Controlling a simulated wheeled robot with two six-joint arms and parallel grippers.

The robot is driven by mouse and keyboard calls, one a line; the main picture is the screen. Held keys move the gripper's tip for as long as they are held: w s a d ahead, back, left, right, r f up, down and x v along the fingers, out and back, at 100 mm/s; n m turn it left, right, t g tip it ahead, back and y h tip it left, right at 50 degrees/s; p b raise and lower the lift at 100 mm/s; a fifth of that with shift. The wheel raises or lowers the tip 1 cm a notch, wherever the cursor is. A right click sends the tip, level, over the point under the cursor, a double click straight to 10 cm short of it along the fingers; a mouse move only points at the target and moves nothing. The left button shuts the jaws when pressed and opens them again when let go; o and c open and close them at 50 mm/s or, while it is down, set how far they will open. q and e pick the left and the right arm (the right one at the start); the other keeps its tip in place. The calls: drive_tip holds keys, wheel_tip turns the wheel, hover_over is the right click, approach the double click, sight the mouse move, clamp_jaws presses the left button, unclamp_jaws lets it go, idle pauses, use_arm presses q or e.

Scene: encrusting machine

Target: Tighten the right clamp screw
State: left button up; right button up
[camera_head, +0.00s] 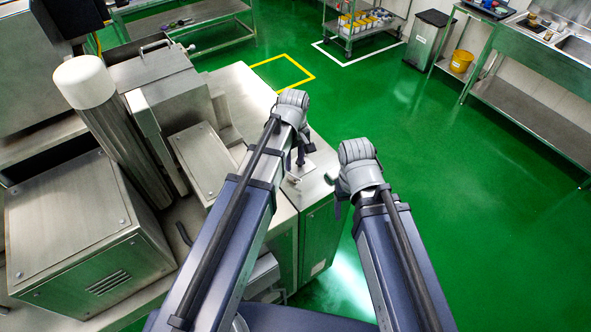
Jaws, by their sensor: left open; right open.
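The encrusting machine is a steel body with boxy housings (75,225) and a white-topped cylinder (84,82) on the left. My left gripper (304,150) is over the machine's right end, open, and partly hidden by its own wrist. My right gripper (334,194) is open in the air just right of the machine's right edge, over the green floor. A small pale fitting (293,180) shows on the machine top between my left forearm and my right gripper. I cannot tell whether it is a clamp screw. My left arm hides part of the machine top.
Green floor (440,160) is open to the right of the machine. A wheeled rack (360,22), a grey bin (428,38), a yellow bucket (460,61) and a steel sink bench (530,100) stand far back. A steel table (190,18) stands behind the machine.

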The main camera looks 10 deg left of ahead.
sight(295, 177)
use_arm(q)
drive_tip(key=shift+w+f+b, duration=0.3)
drive_tip(key=shift+f+b, duration=0.15)
drive_tip(key=shift+f, duration=0.25)
wheel_tip(295, 177, down, 7)
drive_tip(key=b, duration=0.6)
drive_tip(key=shift+s+r+b, duration=0.1)
drive_tip(key=shift+r+b, duration=0.1)
drive_tip(key=shift+b, duration=0.15)
drive_tip(key=shift+c, duration=0.4)
clamp_jaws()
